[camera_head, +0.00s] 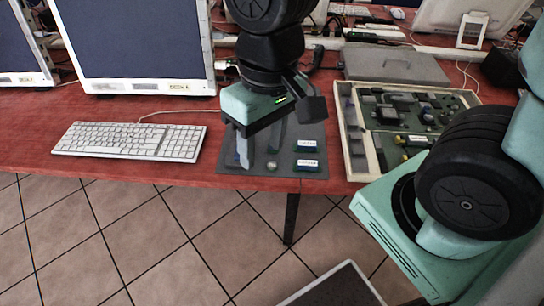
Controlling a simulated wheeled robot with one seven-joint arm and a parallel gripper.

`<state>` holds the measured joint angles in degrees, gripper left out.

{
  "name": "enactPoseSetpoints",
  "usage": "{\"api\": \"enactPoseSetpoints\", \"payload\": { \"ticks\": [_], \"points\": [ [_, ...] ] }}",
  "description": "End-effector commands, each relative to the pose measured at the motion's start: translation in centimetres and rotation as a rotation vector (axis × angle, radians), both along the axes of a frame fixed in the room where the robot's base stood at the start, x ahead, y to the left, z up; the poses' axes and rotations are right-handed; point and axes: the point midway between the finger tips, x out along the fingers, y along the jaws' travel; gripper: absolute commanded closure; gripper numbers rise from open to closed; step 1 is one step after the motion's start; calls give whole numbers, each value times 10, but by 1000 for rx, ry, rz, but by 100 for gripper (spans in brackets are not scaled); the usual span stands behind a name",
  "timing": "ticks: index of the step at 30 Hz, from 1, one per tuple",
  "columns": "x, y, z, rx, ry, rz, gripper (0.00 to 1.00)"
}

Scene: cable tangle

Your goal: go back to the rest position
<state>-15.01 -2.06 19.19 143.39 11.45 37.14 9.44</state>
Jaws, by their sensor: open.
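My gripper (260,151) points down over a dark grey mat (286,183) near the front edge of the red table. Its two fingers stand apart, with nothing seen between them. Two small blocks with white labels, an upper one (307,146) and a lower one (308,165), lie on the mat to the right of the fingers. A small pale round piece (272,167) lies on the mat close to the fingertips. Whether the fingertips touch the mat cannot be told. The gripper hides part of the mat.
A white keyboard (131,141) and a monitor (135,45) stand to the left. An open tray (355,155) of circuit boards and parts lies to the right, with a grey flat box (396,66) behind it. The red table (30,110) has bare room at the far left.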

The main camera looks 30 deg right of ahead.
Motion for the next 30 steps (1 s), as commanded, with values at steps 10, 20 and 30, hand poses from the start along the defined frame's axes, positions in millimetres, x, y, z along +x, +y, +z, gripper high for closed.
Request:
{"api": "enactPoseSetpoints", "payload": {
  "ticks": [10,20,30],
  "points": [
    [-43,9,3,-53,-65,400,52],
    [-42,10,17,-51,-64,392,52],
    [-42,10,72,-50,-64,392,52]
  ]
}}
